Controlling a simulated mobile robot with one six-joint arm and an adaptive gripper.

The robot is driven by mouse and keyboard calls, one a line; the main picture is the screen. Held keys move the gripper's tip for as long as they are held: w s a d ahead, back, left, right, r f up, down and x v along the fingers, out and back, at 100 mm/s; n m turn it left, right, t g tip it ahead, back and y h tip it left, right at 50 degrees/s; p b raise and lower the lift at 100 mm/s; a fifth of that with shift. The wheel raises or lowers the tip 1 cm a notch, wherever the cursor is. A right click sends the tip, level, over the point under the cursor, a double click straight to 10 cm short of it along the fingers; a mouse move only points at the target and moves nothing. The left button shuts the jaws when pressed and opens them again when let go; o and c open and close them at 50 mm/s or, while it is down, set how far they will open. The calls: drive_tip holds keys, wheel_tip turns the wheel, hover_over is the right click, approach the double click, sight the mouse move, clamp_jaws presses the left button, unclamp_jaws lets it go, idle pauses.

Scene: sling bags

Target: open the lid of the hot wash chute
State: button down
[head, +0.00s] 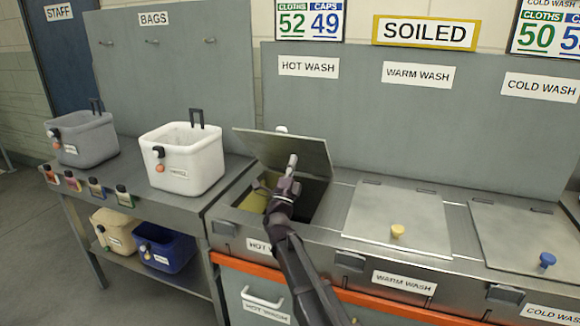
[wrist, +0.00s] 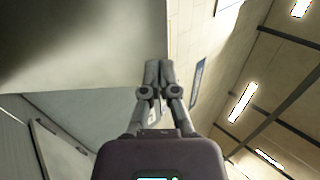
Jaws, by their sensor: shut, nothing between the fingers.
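The hot wash lid (head: 262,148) is raised at a steep tilt over the hot wash chute (head: 322,205), its underside facing the front. Its pale knob (head: 282,130) peeks over the top edge. My gripper (head: 292,161) is shut and empty, pointing up in front of the lid's underside, over the opening. In the wrist view my gripper (wrist: 157,66) shows closed fingertips beside the edge of a broad pale panel, likely the lid (wrist: 110,55). I cannot tell whether they touch it. My arm hides part of the chute opening.
A white bag (head: 190,165) and a grey bag (head: 85,143) stand on the left bench. A grey back panel (head: 430,135) rises behind the chutes.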

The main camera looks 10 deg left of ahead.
sight(299, 140)
drive_tip(key=shift+p+x, duration=1.2)
drive_tip(key=shift+x, duration=0.9)
drive_tip(key=shift+w+r, duration=0.1)
